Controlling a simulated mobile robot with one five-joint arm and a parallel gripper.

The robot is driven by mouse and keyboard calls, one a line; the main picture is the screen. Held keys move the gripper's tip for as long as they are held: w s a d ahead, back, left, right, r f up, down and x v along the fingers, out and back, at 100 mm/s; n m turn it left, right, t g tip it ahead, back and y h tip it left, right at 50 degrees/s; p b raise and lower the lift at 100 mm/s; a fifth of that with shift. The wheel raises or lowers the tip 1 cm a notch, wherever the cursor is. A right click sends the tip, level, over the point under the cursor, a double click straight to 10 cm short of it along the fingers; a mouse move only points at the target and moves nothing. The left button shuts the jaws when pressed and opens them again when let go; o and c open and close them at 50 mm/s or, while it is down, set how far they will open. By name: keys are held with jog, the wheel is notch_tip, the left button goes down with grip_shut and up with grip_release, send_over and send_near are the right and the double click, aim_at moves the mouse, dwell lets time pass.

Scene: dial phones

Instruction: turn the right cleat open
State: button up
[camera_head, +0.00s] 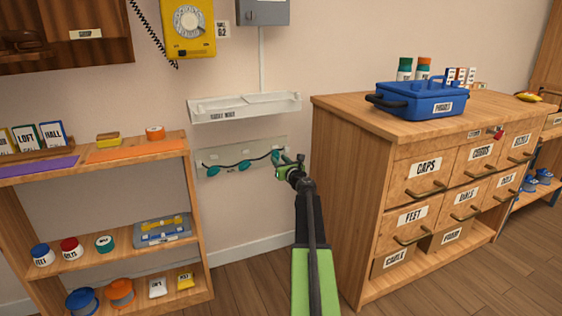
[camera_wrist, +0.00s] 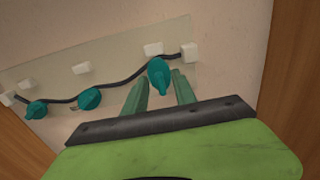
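A pale board (camera_head: 240,158) on the wall carries three teal cleats along a dark cord. The right cleat (camera_wrist: 159,75) points roughly up and down in the wrist view, over the cord. The middle cleat (camera_wrist: 88,98) and left cleat (camera_wrist: 36,109) lie more slantwise. My gripper (camera_head: 286,161) is at the board's right end. In the wrist view its two green fingers (camera_wrist: 160,84) are apart, one on each side of the right cleat's lower part. Whether they touch it I cannot tell. In the head view, my gripper partly hides the right cleat.
A white ledge (camera_head: 245,108) juts out above the board. A wooden drawer cabinet (camera_head: 345,165) stands close to the right of my arm. A shelf unit (camera_head: 200,245) with tins stands at the left. Floor shows between them.

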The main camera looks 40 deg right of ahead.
jog(key=shift+c, duration=0.4)
grip_shut()
jog(key=shift+s+d, duration=0.1)
jog(key=n, duration=0.3)
jog(key=shift+a+n, duration=0.2)
jog(key=shift+n, duration=0.2)
jog(key=n, duration=0.6)
jog(key=f+n+b, duration=0.1)
jog(key=n, duration=1.3)
jog(key=shift+a+f+b, duration=0.3)
jog(key=shift+f+b, duration=0.05)
jog(key=shift+b, duration=0.05)
